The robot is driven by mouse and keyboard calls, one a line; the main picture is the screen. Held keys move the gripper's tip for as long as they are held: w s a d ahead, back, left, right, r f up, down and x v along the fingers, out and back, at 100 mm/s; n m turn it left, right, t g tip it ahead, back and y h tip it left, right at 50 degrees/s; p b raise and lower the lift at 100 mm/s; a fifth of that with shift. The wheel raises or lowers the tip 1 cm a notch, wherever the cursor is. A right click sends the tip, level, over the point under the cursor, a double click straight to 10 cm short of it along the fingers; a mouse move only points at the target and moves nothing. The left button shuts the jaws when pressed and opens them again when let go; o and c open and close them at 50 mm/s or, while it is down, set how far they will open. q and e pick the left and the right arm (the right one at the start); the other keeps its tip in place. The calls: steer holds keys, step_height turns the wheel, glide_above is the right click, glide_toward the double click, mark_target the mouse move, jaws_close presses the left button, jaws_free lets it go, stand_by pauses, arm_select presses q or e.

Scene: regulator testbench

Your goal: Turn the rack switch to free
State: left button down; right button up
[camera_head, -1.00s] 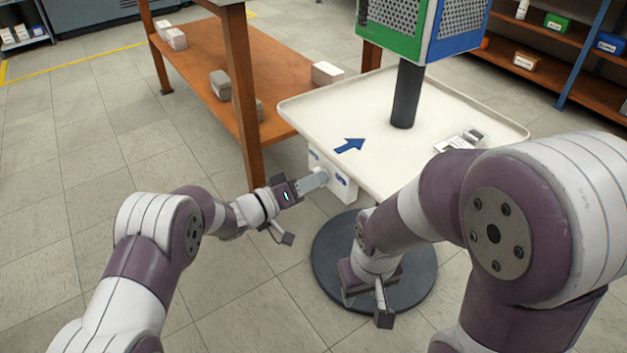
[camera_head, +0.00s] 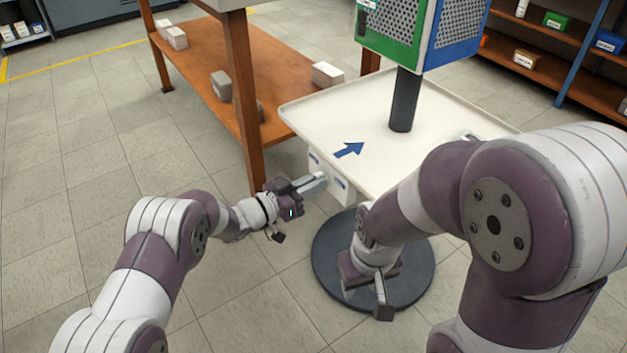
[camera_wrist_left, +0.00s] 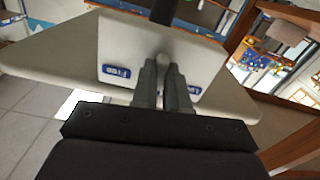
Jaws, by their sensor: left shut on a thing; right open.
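The rack switch is a white box (camera_head: 341,189) with blue labels under the front edge of the white tray (camera_head: 300,110). The left wrist view shows its white face (camera_wrist_left: 125,45), with a blue label (camera_wrist_left: 116,71) on either side of the fingers. My left gripper (camera_head: 318,183) reaches the box from the left. In the left wrist view its fingers (camera_wrist_left: 163,75) are closed around a small grey knob (camera_wrist_left: 163,61) on that face. The fingers hide most of the knob, so its pointing is unclear. My right gripper (camera_head: 366,292) hangs open and empty, low before the tray.
A blue arrow (camera_head: 349,150) marks the tray top. A dark post (camera_head: 404,100) carries a green and blue mesh box (camera_head: 425,35). A round dark base (camera_head: 415,285) stands below. A wooden shelf (camera_head: 205,65) with pale boxes is behind left. Floor at left is clear.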

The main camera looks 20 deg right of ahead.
arm_select(q)
steer(key=m, duration=1)
steer(key=shift+f, duration=0.15)
stand_by(0.6)
steer(key=c, duration=1.1)
jaws_free()
steer(key=shift+c, duration=0.2)
steer(key=p+v, duration=0.5)
steer(key=v, duration=0.7)
steer(key=shift+a, duration=0.35)
steer(key=shift+s, duration=0.1)
